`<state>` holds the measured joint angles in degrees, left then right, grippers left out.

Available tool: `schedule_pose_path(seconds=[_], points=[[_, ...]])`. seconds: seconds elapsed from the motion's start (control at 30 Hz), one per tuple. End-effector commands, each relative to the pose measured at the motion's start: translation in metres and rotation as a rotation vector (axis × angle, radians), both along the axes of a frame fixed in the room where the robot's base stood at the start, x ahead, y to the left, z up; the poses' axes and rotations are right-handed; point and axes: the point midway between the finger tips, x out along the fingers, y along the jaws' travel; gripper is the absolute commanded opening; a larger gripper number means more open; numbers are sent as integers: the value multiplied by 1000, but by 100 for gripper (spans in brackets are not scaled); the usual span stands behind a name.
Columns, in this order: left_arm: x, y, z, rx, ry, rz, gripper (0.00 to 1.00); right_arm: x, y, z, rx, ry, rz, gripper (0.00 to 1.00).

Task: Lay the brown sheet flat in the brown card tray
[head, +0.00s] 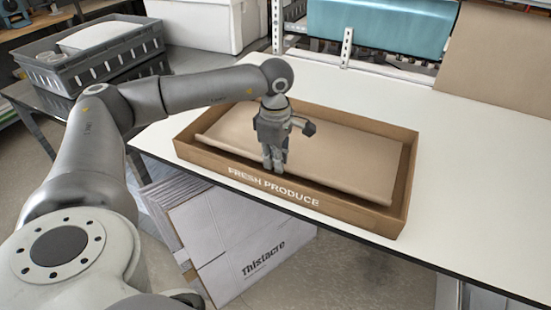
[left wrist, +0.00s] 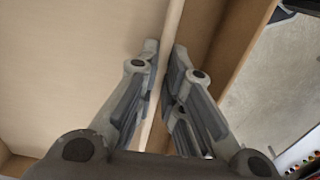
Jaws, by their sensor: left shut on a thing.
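The brown card tray (head: 409,187) stands on the white table, with "FRESH PRODUCE" printed on its front wall. The brown sheet (head: 335,150) lies inside it and covers most of the floor. Its front edge is curled up along the front wall. My left gripper (head: 273,170) points down at the front of the tray and is shut on the sheet's front edge. In the left wrist view the fingers (left wrist: 163,50) pinch the curled edge, with the sheet (left wrist: 70,60) to the left and the tray wall (left wrist: 235,50) to the right. My right gripper is not in view.
The white table (head: 470,180) is clear to the right of the tray. A grey crate (head: 100,60) stands at the back left. A large brown sheet or board (head: 500,60) and a blue-green roll (head: 380,30) are at the back. Flat white cartons (head: 250,250) lean below the table's front edge.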

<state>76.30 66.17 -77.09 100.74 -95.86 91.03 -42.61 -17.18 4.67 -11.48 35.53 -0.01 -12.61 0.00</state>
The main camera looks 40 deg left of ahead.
Motion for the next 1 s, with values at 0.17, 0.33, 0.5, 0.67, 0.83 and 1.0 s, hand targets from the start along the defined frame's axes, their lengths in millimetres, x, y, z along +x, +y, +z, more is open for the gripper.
schedule_pose_path(seconds=[0.17, 0.33, 0.5, 0.67, 0.83, 1.0], points=[[0, 0, -7, 0, 0, 0, 0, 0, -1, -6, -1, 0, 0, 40], [0, 0, -12, 0, 0, 0, 0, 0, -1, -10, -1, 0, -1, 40], [0, 0, -16, 0, 0, 0, 0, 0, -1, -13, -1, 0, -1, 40], [0, 0, -15, 0, 0, 0, 0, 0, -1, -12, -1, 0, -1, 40], [0, 0, -15, 0, 0, 0, 21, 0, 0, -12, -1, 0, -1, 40], [0, 0, -15, 0, 0, 0, 34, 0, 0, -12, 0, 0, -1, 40]])
